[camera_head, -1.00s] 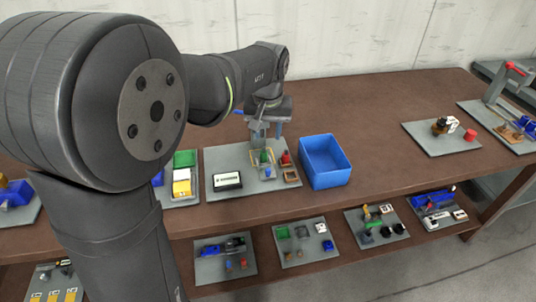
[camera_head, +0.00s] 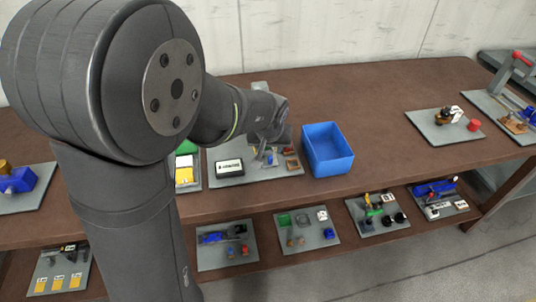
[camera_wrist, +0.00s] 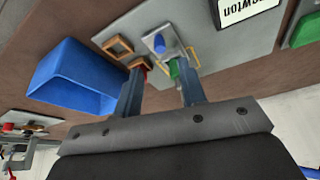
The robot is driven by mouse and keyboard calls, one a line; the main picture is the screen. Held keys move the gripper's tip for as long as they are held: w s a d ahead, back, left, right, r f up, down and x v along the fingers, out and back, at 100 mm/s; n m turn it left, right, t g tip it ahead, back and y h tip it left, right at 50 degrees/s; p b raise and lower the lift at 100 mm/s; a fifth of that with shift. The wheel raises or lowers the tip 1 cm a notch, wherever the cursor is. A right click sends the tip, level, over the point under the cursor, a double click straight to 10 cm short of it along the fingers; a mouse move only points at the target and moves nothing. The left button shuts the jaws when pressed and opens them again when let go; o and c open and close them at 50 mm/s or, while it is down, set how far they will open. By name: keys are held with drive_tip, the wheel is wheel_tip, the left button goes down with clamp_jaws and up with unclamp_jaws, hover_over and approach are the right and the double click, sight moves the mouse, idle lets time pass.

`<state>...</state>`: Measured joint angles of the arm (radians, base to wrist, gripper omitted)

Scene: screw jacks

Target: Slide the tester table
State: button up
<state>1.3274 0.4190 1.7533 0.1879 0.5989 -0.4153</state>
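The tester is a grey plate (camera_head: 225,181) with a white display (camera_head: 229,167). The display (camera_wrist: 248,9) reads "newton" in the wrist view. A small light-grey sliding piece, perhaps the tester table (camera_wrist: 155,43), carries a blue peg (camera_wrist: 159,44) and has a yellow bar (camera_wrist: 193,57) along one side. A green block (camera_wrist: 174,68) is beside it. My gripper (camera_wrist: 162,80) is open, its two fingers apart. The right finger is near the green block and the left near a red piece (camera_wrist: 141,66); contact cannot be told.
A blue bin (camera_head: 328,150) stands right of the tester plate, close to my gripper. An orange-brown frame (camera_wrist: 119,46) lies on the plate. A plate with green and yellow boxes (camera_head: 185,170) is at left. The bench is clear between the bin and a plate at right (camera_head: 445,127).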

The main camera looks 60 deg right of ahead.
sight(270, 157)
drive_tip(key=x, duration=0.7)
clamp_jaws()
